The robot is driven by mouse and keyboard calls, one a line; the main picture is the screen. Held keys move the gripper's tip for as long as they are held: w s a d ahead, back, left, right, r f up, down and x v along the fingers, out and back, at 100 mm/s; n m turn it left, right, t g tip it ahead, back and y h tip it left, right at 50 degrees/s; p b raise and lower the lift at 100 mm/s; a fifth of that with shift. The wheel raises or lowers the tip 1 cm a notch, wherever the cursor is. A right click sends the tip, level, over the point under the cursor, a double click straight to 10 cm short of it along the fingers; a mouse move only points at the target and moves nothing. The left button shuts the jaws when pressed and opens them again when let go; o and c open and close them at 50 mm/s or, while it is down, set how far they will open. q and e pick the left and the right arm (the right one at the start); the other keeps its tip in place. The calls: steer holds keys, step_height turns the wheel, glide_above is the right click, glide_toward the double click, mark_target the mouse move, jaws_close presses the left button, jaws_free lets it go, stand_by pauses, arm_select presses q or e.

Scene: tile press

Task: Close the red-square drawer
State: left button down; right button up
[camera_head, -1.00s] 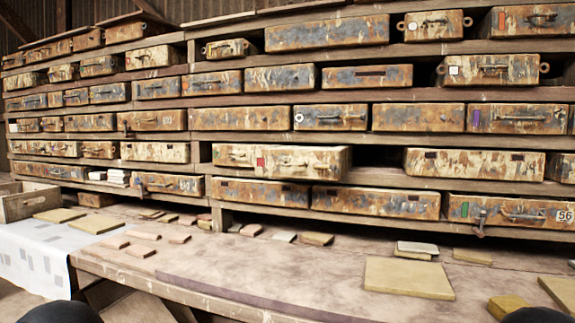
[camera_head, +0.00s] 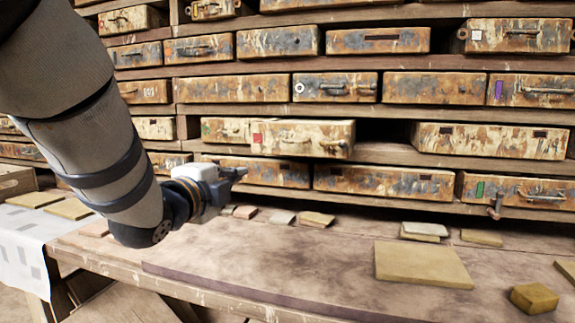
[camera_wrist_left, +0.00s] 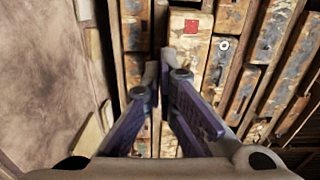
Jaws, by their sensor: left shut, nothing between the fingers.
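The red-square drawer (camera_head: 300,138) is a rusty, paint-flaked metal drawer with a red square at its left end and a handle at its right. It sticks out from its shelf, past the drawers beside it. Its red square also shows near the top of the left wrist view (camera_wrist_left: 192,26). My left gripper (camera_head: 240,173) is shut and empty, below and to the left of the drawer's front. In the left wrist view its fingers (camera_wrist_left: 160,78) point toward the drawer fronts, apart from the red square. My right gripper is not in view.
The wooden bench (camera_head: 290,255) below has several loose tiles and a large tan tile (camera_head: 423,264). My left arm covers the left side.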

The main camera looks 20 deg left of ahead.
arm_select(q)
steer(key=r, duration=0.2)
steer(key=b, duration=0.1)
glide_toward(267, 151)
steer(key=shift+m, duration=0.3)
steer(key=w, duration=0.7)
steer(key=shift+f, duration=0.4)
steer(key=shift+r, duration=0.2)
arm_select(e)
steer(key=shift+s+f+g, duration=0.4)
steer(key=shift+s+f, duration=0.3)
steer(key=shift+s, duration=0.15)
